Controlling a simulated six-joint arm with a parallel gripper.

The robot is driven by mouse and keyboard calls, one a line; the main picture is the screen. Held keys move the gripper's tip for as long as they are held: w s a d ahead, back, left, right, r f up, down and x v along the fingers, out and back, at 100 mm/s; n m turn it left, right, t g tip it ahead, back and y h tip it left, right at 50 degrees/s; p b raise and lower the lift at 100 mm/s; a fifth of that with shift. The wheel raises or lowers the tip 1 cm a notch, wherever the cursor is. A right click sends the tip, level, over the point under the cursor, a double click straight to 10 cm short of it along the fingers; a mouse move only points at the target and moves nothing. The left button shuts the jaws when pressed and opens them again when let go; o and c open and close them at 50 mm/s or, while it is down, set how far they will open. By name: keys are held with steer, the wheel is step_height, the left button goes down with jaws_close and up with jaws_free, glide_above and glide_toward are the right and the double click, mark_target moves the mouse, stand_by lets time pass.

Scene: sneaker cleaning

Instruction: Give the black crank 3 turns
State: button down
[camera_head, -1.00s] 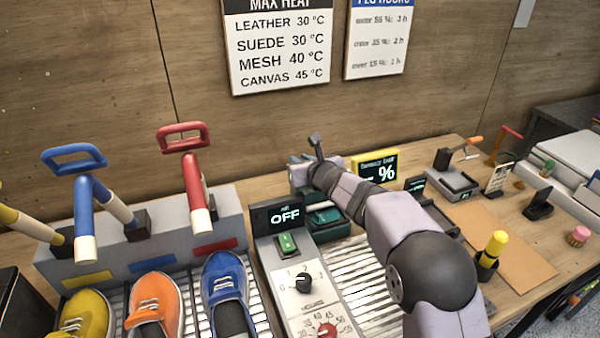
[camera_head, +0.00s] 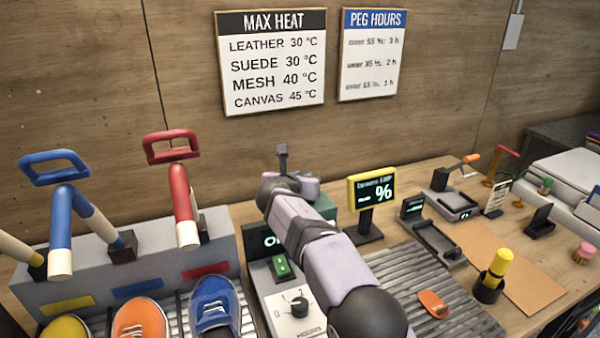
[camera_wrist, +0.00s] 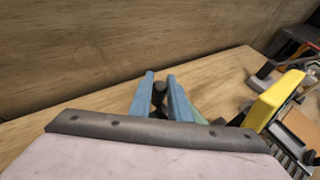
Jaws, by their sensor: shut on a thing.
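In the wrist view, my gripper (camera_wrist: 160,80) has its two blue fingers on either side of a dark, rounded grip, part of the black crank (camera_wrist: 159,95). The fingers are shut on it. The rest of the crank is hidden behind my gripper and wrist. In the head view my arm reaches toward the back of the bench, by a dark green box (camera_head: 325,206). My wrist covers the fingers and the crank there.
A yellow-framed % display (camera_head: 372,190) stands right of my arm. A green switch (camera_head: 281,267) and black knob (camera_head: 299,307) sit on a panel in front. Shoes, including a blue one (camera_head: 214,308), are at left. An orange object (camera_head: 433,304) lies on the slatted tray (camera_head: 470,322).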

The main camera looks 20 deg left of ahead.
steer(key=shift+w+d+r+m+h+p, duration=0.15)
steer(key=shift+m+h+p, duration=0.35)
steer(key=shift+p, duration=1)
steer(key=shift+w+r+m+h+p, duration=0.1)
steer(key=shift+r+m+h+p, duration=0.3)
steer(key=shift+p, duration=1.1)
steer(key=shift+f+h+p, duration=0.25)
steer(key=shift+h+p, duration=0.05)
steer(key=shift+p, duration=0.55)
steer(key=shift+w+d+f+m+p, duration=0.15)
steer(key=shift+f+m+p, duration=0.15)
steer(key=shift+p, duration=0.15)
steer(key=c, duration=1.6)
jaws_free()
steer(key=shift+c, duration=0.2)
steer(key=shift+b+v, duration=0.75)
steer(key=shift+v, duration=0.35)
steer(key=shift+b+v, duration=0.95)
steer(key=shift+v, duration=1.7)
